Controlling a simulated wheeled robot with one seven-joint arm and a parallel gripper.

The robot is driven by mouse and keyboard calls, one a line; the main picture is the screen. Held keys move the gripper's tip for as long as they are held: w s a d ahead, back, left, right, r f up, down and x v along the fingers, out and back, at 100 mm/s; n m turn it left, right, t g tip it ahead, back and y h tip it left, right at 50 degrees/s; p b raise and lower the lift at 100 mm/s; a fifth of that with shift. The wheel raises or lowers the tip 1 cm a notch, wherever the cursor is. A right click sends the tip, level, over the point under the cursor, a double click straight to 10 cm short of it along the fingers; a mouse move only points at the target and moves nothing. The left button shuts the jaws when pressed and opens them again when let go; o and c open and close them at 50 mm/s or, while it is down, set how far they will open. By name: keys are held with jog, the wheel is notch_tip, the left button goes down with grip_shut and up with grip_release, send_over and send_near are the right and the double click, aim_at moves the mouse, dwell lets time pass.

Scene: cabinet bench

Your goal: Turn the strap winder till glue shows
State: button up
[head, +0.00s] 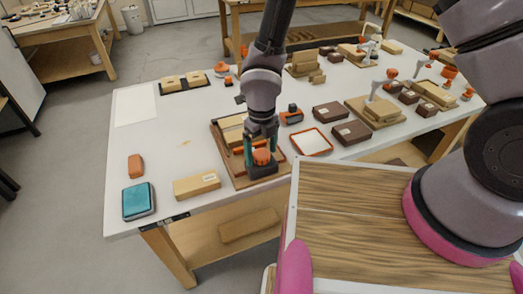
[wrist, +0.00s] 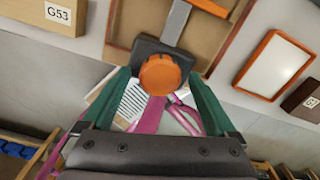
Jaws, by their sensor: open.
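The strap winder has a round orange knob (wrist: 160,75) on a dark grey block, with a grey strap (wrist: 175,22) running from the block across a wooden frame. In the head view the knob (head: 262,157) sits at the front edge of the wooden tray (head: 228,160), which holds pale wooden blocks. My gripper (head: 261,152) is directly above the winder, pointing down. In the wrist view its green fingers (wrist: 163,97) are apart, one on each side of the knob. Contact with the knob cannot be told. No glue is visible.
A wooden block labelled G53 (wrist: 40,12) lies left of the tray. A teal pad (head: 138,200) and an orange block (head: 135,166) are further left. An orange-rimmed white tray (head: 311,142) and dark boxes (head: 351,132) stand to the right.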

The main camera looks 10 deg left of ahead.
jog(key=c, duration=1.4)
jog(key=shift+o, duration=0.2)
jog(key=shift+m, duration=0.4)
